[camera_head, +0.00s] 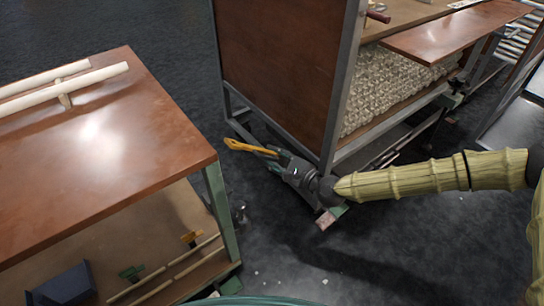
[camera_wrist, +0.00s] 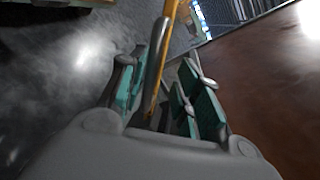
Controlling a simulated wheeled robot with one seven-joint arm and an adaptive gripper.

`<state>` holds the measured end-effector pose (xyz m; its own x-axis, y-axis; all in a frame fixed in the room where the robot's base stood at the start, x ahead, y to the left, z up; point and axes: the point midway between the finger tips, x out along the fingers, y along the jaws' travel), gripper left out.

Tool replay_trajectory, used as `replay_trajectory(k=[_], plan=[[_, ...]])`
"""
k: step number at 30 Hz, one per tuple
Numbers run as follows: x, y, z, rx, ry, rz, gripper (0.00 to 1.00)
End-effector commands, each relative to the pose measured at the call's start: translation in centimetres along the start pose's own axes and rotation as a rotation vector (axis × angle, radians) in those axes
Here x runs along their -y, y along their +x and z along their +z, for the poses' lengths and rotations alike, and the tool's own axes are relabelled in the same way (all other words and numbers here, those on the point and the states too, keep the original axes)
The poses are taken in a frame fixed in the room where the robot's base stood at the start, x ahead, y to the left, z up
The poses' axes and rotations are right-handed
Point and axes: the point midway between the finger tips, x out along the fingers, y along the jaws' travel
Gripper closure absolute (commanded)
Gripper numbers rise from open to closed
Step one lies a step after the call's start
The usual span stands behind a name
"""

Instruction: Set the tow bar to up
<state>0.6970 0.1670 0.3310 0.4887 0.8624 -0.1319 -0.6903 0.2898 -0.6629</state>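The tow bar is an orange-yellow bar (camera_head: 250,147) low at the near left corner of the brown-panelled cart (camera_head: 275,75). In the head view it sticks out to the left, close to level, a little above the dark floor. My gripper (camera_head: 276,157) is low beside that corner, at the bar's right end. In the wrist view the orange bar (camera_wrist: 171,14) runs down between my two teal-padded fingers, with a grey rod-like part beside it. The fingers look apart, with a gap on the bar's right side. Whether either pad touches the bar is unclear. The bar's inner end is hidden.
A brown-topped bench (camera_head: 110,150) with white tubes (camera_head: 75,85) stands at the left. A pink-and-green piece (camera_head: 330,217) shows low beneath my wrist. Dark floor (camera_head: 330,265) lies open in front. The cart's grey frame and side panel stand close beside my gripper.

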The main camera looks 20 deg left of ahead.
Motion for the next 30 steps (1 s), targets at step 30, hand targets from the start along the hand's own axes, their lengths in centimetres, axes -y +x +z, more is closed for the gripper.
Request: replay_trajectory(k=[30], plan=[[0.1,-11.1,-0.1,-0.001,0.001,-0.001,0.69]])
